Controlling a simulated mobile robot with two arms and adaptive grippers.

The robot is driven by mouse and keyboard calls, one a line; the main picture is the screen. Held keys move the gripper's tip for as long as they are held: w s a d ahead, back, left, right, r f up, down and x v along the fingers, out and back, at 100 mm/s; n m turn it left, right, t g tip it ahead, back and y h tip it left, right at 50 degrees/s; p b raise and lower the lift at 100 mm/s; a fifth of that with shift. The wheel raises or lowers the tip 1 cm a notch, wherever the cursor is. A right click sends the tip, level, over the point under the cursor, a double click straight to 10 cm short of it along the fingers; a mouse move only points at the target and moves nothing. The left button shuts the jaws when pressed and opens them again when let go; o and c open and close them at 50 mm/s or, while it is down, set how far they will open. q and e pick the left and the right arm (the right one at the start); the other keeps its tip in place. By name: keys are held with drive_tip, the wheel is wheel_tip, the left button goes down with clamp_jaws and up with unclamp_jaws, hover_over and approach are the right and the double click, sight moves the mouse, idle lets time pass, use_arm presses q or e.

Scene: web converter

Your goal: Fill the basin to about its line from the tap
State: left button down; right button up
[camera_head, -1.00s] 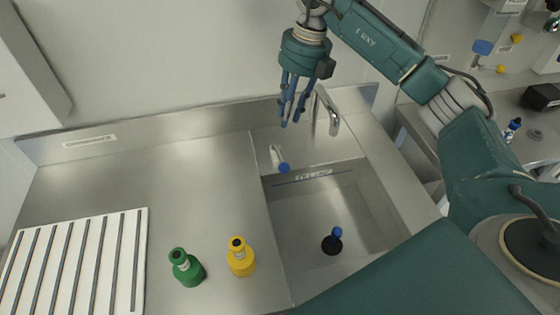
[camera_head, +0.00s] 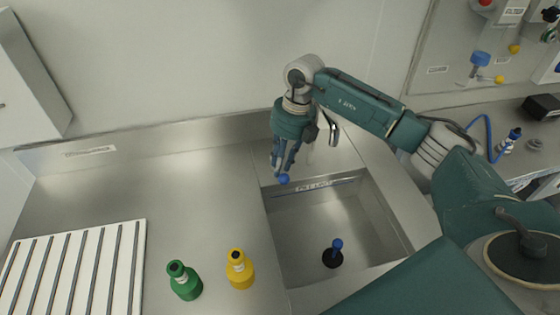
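The basin (camera_head: 385,215) is sunk into the steel counter and shows no clear water; a dark line and a label run along its back wall. A black plug with a blue knob (camera_head: 334,254) stands on its floor. The tap spout (camera_head: 333,134) shows behind my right gripper, mostly hidden. The blue-ended tap lever (camera_head: 284,179) is at my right gripper's (camera_head: 283,170) fingertips. The fingers point down around or beside the lever; I cannot tell whether they grip it. No stream from the spout can be made out. My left gripper is not in view.
A green bottle (camera_head: 184,281) and a yellow bottle (camera_head: 240,269) stand on the counter left of the basin. A white slatted drainer (camera_head: 72,272) lies at the left. The counter (camera_head: 160,200) behind the bottles is clear.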

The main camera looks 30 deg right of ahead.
drive_tip(key=shift+f, duration=0.35)
clamp_jaws()
drive_tip(key=shift+a, duration=0.1)
